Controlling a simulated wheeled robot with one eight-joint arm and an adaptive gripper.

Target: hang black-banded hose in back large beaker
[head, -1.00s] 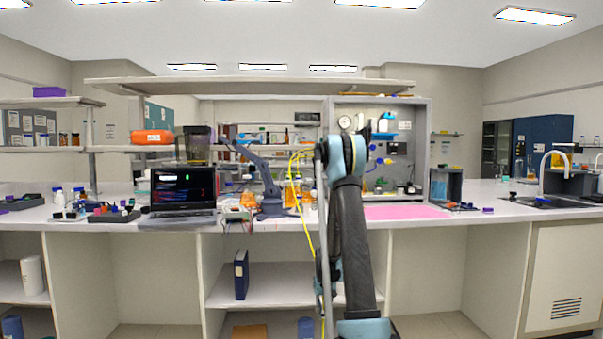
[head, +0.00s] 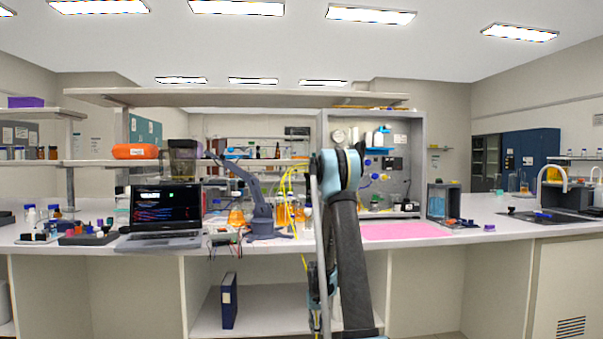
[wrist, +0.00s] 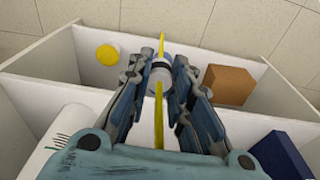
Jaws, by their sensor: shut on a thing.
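My gripper (wrist: 160,75) is shut on a pale cylindrical fitting with a black band (wrist: 161,64) on the yellow hose (wrist: 158,112). The hose runs through the fitting and sticks out beyond it in the wrist view. In the head view the yellow hose (head: 286,182) loops beside my upper arm and hangs down in front of the bench. Several vessels with orange liquid (head: 237,217) stand on the bench left of my arm. I cannot tell which vessel is the back large beaker; my arm hides part of that area.
A laptop (head: 164,215), a small bench robot arm (head: 262,212) and a pink mat (head: 407,231) are on the bench (head: 470,236). In the wrist view, my gripper is above an under-bench shelf with a brown box (wrist: 228,85) and a dark blue binder (wrist: 281,157).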

